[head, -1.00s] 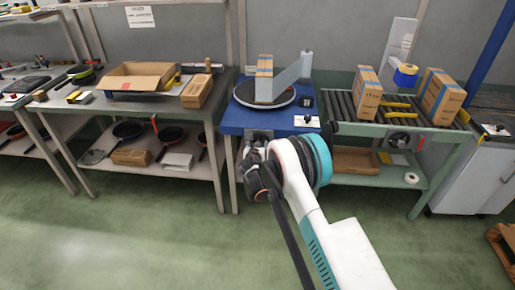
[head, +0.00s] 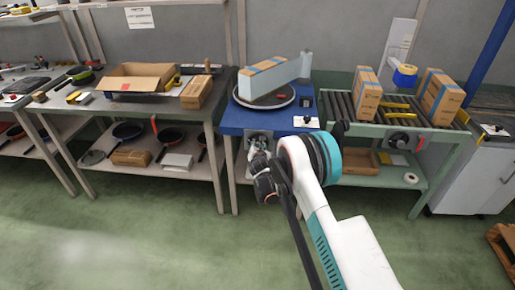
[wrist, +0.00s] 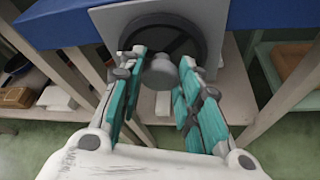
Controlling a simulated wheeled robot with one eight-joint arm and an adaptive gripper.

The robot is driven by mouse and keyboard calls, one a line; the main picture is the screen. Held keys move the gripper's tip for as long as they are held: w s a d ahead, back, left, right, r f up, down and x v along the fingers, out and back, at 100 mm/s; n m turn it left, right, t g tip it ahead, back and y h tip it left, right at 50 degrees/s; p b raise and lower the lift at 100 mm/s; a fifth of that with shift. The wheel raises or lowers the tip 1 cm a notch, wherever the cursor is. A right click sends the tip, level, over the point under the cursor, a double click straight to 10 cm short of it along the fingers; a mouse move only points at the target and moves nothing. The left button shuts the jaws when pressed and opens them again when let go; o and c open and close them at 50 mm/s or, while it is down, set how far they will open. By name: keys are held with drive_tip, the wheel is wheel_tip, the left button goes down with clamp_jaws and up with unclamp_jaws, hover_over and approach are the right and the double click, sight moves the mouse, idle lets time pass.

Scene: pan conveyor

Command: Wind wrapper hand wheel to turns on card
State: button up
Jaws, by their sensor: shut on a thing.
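The wrapper's hand wheel (wrist: 192,43) is dark and round, set on a grey plate on the front of the blue table. Its grey knob (wrist: 162,73) sticks out towards me. My gripper (wrist: 162,82) has its teal fingers on either side of the knob and is shut on it. In the head view my gripper (head: 260,160) is at the table's front, partly hiding the wheel.
A roller conveyor (head: 345,108) with upright boxes (head: 366,95) stands to the right. A bench (head: 130,110) with an open carton (head: 140,77) and pans on its lower shelf stands to the left. The green floor in front is clear.

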drive_tip(key=shift+f, duration=0.1)
drive_tip(key=o, duration=1)
drive_tip(key=shift+o, duration=0.2)
drive_tip(key=v, duration=1.2)
drive_tip(key=shift+f, duration=0.15)
